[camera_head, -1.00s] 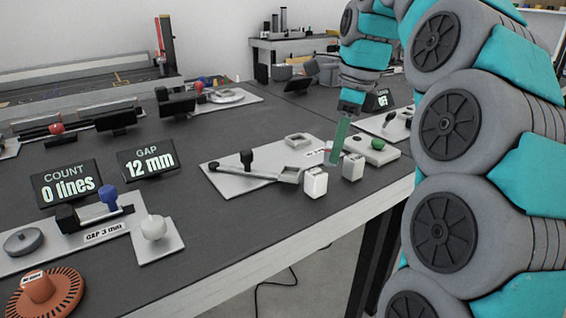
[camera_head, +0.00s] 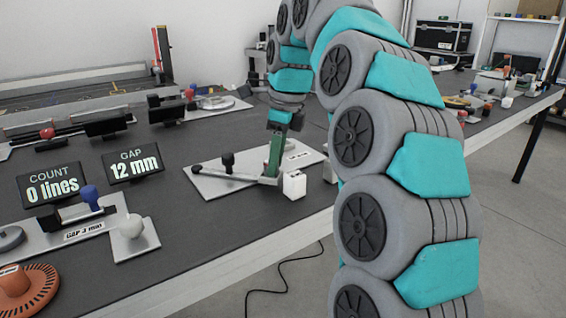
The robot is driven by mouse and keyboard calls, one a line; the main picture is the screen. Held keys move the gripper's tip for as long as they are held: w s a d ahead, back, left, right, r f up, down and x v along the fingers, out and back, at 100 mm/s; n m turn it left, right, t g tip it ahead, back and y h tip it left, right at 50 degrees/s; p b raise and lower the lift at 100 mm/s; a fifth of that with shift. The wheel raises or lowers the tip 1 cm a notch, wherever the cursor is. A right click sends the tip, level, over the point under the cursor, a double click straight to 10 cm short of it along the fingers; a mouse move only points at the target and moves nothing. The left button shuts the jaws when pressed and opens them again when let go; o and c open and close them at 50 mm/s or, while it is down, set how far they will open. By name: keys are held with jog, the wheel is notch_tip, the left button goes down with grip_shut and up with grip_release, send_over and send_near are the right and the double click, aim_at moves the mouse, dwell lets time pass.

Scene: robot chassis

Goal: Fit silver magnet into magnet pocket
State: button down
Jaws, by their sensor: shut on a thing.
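My gripper (camera_head: 270,174), with green fingers, points down at the end of the pale lever arm (camera_head: 235,176) on the white plate (camera_head: 208,186). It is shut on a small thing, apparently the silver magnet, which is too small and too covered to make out. The square holder (camera_head: 266,181) at the lever's end, seemingly the magnet pocket, is right below the fingertips and partly covered by them. I cannot tell whether the fingertips touch it.
A white block (camera_head: 294,185) stands just right of the holder; another is partly behind my arm. A dark post (camera_head: 228,162) stands on the plate.

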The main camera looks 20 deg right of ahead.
jog(key=shift+f, duration=0.2)
jog(key=c, duration=0.6)
grip_release()
jog(key=shift+r, duration=0.1)
